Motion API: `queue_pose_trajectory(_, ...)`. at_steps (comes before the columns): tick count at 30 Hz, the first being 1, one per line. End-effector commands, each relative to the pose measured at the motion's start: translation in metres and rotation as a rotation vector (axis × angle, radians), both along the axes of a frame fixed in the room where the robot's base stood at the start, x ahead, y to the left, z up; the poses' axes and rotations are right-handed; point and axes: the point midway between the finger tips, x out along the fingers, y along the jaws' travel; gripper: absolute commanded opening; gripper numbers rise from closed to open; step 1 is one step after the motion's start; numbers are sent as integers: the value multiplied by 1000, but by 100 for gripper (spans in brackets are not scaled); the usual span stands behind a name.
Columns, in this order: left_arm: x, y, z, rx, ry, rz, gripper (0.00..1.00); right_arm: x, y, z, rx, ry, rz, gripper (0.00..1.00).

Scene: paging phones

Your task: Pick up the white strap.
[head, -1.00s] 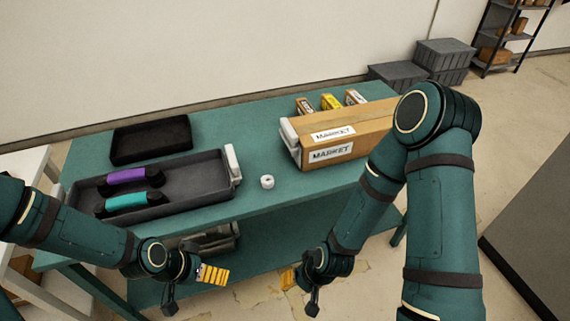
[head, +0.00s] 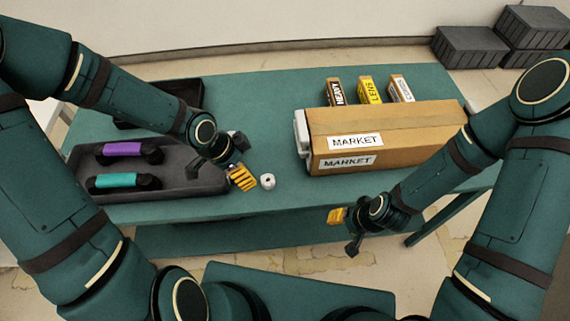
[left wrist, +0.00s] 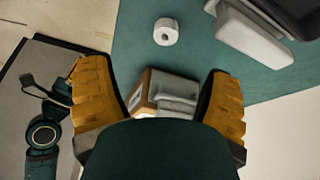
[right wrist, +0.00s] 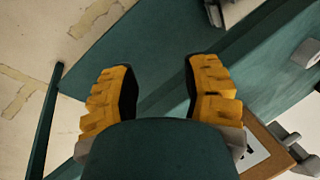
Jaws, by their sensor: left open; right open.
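A small white roll (head: 267,181), the only thing here that looks like a coiled white strap, sits on the green table (head: 245,110) near its front edge. In the left wrist view the roll (left wrist: 166,32) lies beyond my fingertips, apart from them. My left gripper (head: 242,178) is open and empty, just left of the roll in the head view; its fingers (left wrist: 160,90) are spread wide. My right gripper (head: 338,215) is open and empty off the table's front edge, below the cardboard box; its fingers also show in the right wrist view (right wrist: 160,90).
A grey tray (head: 120,192) with purple (head: 122,149) and teal (head: 121,179) handled items is at left. A cardboard box (head: 385,134) marked MARKET stands at right, with a white block (head: 301,133) at its left end. Several small boxes stand behind it. The table between is clear.

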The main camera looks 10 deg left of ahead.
Motion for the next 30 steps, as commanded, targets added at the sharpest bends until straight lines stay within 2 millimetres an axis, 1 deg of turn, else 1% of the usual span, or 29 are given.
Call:
queue_pose_trajectory(2, 0, 1, 1, 7, -3, -9, 80, 0, 0, 0, 0, 1, 0, 47)
queue_pose_trajectory(5, 2, -1, -7, 8, -5, -16, 80, -2, 1, -6, 1, 4, 4, 47)
queue_pose_trajectory(12, 10, -16, -49, 7, -3, -18, 80, -10, 2, -33, 5, 22, 18, 47)
queue_pose_trajectory(15, 13, -21, -63, 8, -3, -17, 80, -13, 2, -41, 7, 27, 23, 47)
queue_pose_trajectory(18, 16, -25, -73, 8, -3, -14, 80, -14, 3, -46, 7, 31, 25, 47)
queue_pose_trajectory(25, 21, -29, -83, 7, -5, -14, 80, -15, 3, -50, 8, 34, 27, 47)
queue_pose_trajectory(30, 33, -39, -104, 7, -3, -15, 80, -14, 3, -61, 7, 29, 26, 47)
